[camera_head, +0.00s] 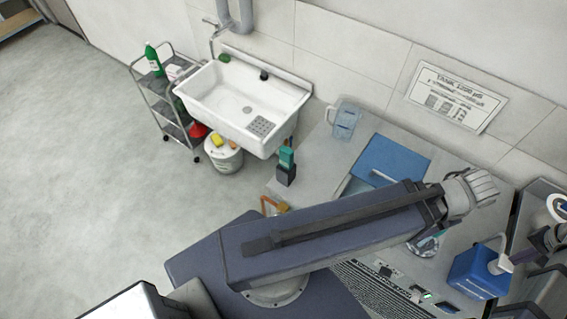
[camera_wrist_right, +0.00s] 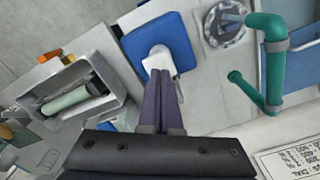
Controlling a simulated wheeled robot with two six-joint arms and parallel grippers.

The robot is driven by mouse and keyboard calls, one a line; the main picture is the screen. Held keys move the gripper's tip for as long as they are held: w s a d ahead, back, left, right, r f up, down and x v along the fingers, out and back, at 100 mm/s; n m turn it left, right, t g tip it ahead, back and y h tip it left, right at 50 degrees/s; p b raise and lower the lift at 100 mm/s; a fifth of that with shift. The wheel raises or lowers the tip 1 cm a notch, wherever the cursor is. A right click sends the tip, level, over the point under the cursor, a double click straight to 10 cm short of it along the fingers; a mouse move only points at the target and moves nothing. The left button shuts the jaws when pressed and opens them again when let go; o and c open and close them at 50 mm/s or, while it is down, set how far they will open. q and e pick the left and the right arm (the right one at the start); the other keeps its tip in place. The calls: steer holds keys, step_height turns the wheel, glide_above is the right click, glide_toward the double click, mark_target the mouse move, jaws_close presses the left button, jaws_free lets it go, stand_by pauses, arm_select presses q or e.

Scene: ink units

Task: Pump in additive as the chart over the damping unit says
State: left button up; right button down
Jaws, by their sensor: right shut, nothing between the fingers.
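The chart (camera_head: 457,97) is on the wall above the counter; its heading seems to read "TANK 1200", the rest is too small. Below it is a unit with a blue panel (camera_head: 390,160). A square blue container (camera_head: 474,272) with a white pump head (camera_head: 501,261) stands at the right end of the counter. In the right wrist view I see the blue container (camera_wrist_right: 148,38) and pump head (camera_wrist_right: 159,60) from above. My right gripper (camera_wrist_right: 163,77) is shut and empty, its fingertips at the pump head; I cannot tell whether they touch. My left gripper is out of view.
A clear bluish jug (camera_head: 345,119) stands at the back of the counter. A white sink (camera_head: 247,100) and a trolley (camera_head: 163,100) are further left. The right wrist view shows a teal pipe (camera_wrist_right: 272,65) and a tray with a roller (camera_wrist_right: 70,98). The floor at left is clear.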

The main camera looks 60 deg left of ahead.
mark_target(508, 263)
steer(key=shift+f, duration=0.15)
steer(key=shift+f+b, duration=1.4)
steer(key=shift+b, duration=0.15)
steer(key=shift+r, duration=0.1)
steer(key=shift+r+p, duration=1.45)
steer(key=shift+p, duration=0.1)
step_height(508, 263, up, 6)
steer(key=p, duration=0.6)
